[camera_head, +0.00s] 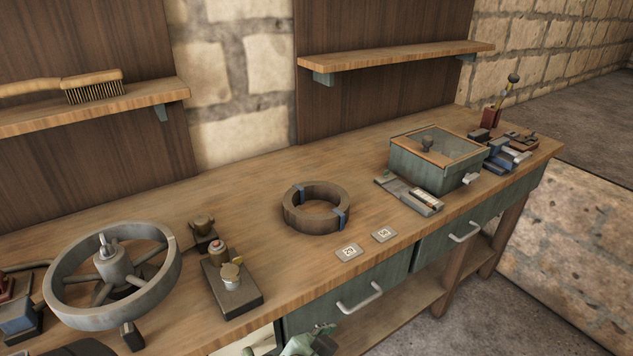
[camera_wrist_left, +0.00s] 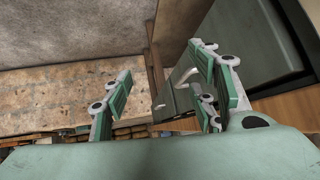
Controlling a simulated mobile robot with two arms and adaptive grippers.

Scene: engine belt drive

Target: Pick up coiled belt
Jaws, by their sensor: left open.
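The coiled belt (camera_head: 316,208) is a brown ring with blue clips on two sides, lying flat on the wooden workbench (camera_head: 260,190) near the middle of the head view. It does not show clearly in the left wrist view. My left gripper (camera_wrist_left: 160,95) is open, its two green and grey fingers spread wide with nothing held between them. A small piece of a green gripper shows at the bottom edge of the head view, in front of the bench and well apart from the belt; it appears to be the left one. My right gripper is not seen.
A large grey spoked wheel (camera_head: 63,262) and a dark block with a brass knob (camera_head: 232,290) stand left of the belt. Two small number tags (camera_head: 348,252) lie in front of it. A green glass-topped box (camera_head: 424,171) stands right. Drawer handles (camera_head: 359,298) stick out in front.

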